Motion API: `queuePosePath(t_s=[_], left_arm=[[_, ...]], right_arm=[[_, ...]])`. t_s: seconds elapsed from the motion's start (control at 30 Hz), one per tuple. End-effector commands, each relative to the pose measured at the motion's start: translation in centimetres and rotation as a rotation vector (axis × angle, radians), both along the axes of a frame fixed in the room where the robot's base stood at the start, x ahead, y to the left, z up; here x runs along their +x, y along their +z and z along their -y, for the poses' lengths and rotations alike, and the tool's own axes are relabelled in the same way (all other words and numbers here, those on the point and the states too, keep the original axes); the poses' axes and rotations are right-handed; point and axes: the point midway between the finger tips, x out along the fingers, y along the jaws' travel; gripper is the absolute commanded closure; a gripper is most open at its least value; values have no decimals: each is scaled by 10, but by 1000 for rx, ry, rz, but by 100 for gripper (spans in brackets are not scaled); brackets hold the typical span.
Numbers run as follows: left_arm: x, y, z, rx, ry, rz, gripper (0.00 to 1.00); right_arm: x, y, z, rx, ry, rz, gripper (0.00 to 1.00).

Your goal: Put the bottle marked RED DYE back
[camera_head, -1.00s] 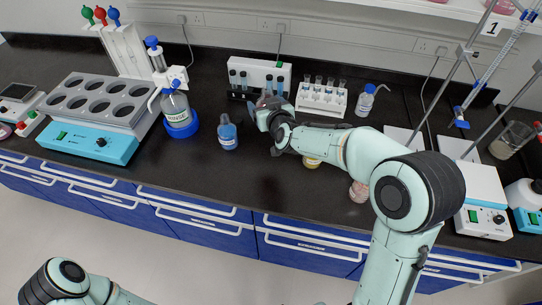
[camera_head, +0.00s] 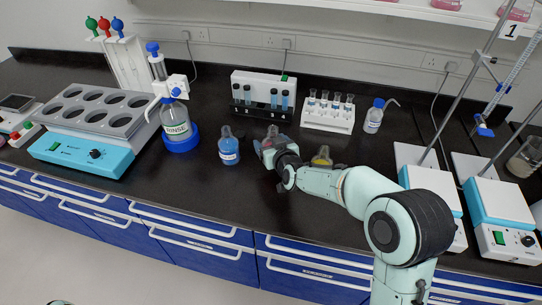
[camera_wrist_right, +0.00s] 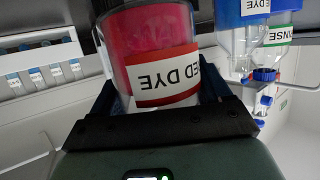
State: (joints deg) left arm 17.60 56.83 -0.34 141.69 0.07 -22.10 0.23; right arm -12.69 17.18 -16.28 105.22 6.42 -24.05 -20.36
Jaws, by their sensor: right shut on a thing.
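The RED DYE bottle (camera_wrist_right: 155,45) is a clear bottle of red liquid with a white, red-edged label, which appears upside down in the right wrist view. My right gripper (camera_wrist_right: 157,100) is shut on it. In the head view my right gripper (camera_head: 268,146) is low over the bench, just right of the blue bottle (camera_head: 229,149). The red bottle is mostly hidden there by the gripper, and I cannot tell whether its base touches the bench.
A yellow bottle (camera_head: 322,158) stands behind my right forearm. Tube racks (camera_head: 262,95) (camera_head: 328,113) stand at the back. The RINSE bottle (camera_head: 177,122) is on the left, and stirrers (camera_head: 500,215) are on the right. The bench front left of my arm is clear.

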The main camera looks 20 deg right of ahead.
Motion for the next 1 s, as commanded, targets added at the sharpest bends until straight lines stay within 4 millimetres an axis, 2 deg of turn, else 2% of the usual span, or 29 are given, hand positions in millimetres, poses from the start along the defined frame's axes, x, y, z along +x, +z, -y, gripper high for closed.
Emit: queuePosePath(t_s=[0.3, 0.7, 0.73, 0.8, 1.0], left_arm=[[-2, -7, 0, 0, 0, -2, 57], [-2, -11, 0, 0, 1, 0, 57], [-2, -11, 0, 0, 1, 1, 57], [-2, -10, 0, 0, 1, 0, 57], [-2, -10, 0, 0, 1, 0, 57]], right_arm=[[0, -39, 0, 0, 0, -1, 96], [0, -45, 0, 1, 1, 3, 96], [0, -47, 0, 0, 1, -1, 20], [0, -46, 0, 0, 1, -1, 0], [0, -46, 0, 0, 1, -1, 0]])
